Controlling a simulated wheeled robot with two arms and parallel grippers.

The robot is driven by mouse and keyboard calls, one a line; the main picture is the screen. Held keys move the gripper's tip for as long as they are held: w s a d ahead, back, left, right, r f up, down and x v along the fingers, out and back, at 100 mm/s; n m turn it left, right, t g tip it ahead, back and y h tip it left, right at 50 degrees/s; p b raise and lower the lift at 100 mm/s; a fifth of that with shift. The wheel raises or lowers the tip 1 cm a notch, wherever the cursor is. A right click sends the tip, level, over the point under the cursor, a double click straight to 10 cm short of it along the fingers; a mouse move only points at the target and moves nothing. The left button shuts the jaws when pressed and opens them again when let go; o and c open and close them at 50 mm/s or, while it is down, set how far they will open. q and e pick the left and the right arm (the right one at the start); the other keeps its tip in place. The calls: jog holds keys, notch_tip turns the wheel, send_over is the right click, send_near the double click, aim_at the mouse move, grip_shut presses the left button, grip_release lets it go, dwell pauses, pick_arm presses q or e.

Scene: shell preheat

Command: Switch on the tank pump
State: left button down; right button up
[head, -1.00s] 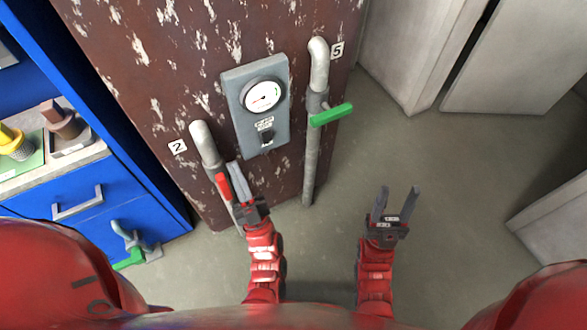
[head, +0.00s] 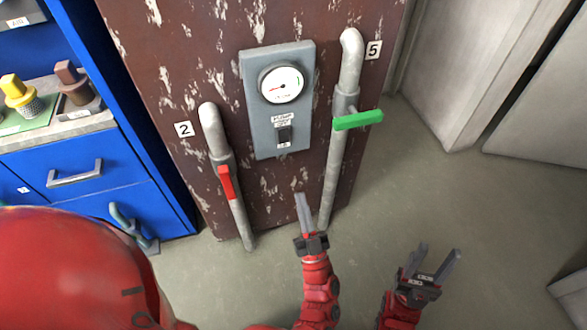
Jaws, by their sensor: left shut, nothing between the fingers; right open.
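The tank pump switch (head: 285,136) is a small black rocker low on a grey panel (head: 258,105), under a label that seems to read PUMP. A round white gauge (head: 282,83) sits above it, its needle toward the left. The panel is on a rusty brown tank wall (head: 190,50). My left gripper (head: 301,197) is shut and empty, below the switch and apart from it in the picture. My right gripper (head: 437,252) is open and empty, further right over the floor.
Pipe 2 (head: 212,130) with a red handle (head: 227,182) stands left of the panel. Pipe 5 (head: 350,70) with a green handle (head: 358,120) stands right. A blue cabinet (head: 120,205) is at the left.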

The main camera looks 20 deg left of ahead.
aim_at(284, 138)
pick_arm(q)
jog(key=b+x, duration=0.1)
jog(key=x, duration=0.3)
jog(key=f+b+x, duration=0.1)
jog(key=x, duration=0.3)
jog(key=w+f+b+x, duration=0.1)
jog(key=x, duration=0.2)
jog(key=shift+w+a+r, duration=0.3)
jog(key=shift+w+a, duration=0.05)
jog(key=shift+a, duration=0.2)
jog(key=shift+w+a, duration=0.25)
jog(key=shift+w, duration=0.1)
